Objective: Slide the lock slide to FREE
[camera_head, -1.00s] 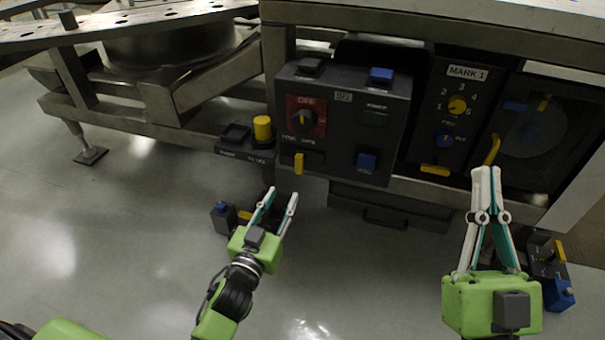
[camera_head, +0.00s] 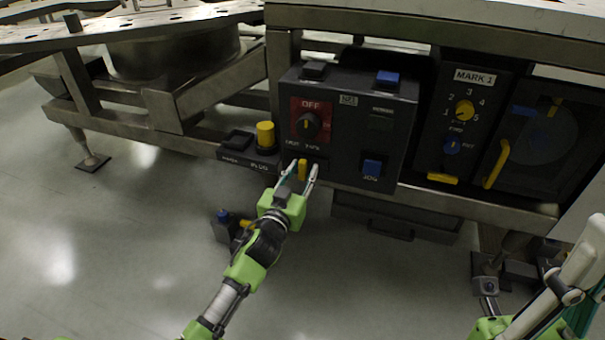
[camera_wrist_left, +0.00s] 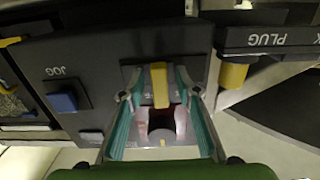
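The lock slide shows as a small yellow tab (camera_head: 302,162) low on the front of the dark control box (camera_head: 345,135), under the OFF rotary knob. Its small labels are too blurred to read. My left gripper (camera_head: 301,172) is open, with one finger on each side of the tab. In the left wrist view the yellow tab (camera_wrist_left: 159,85) stands between the two open fingers (camera_wrist_left: 159,75), with a gap on each side. My right gripper (camera_head: 580,265) is at the lower right edge of the head view, partly cut off and away from the box.
A yellow plug (camera_head: 265,134) stands on a ledge left of the box. A blue JOG button (camera_head: 371,168) is to its right. The MARK 1 panel (camera_head: 462,120) with a yellow knob is further right. A small dark block (camera_head: 226,228) lies on the floor behind the left arm.

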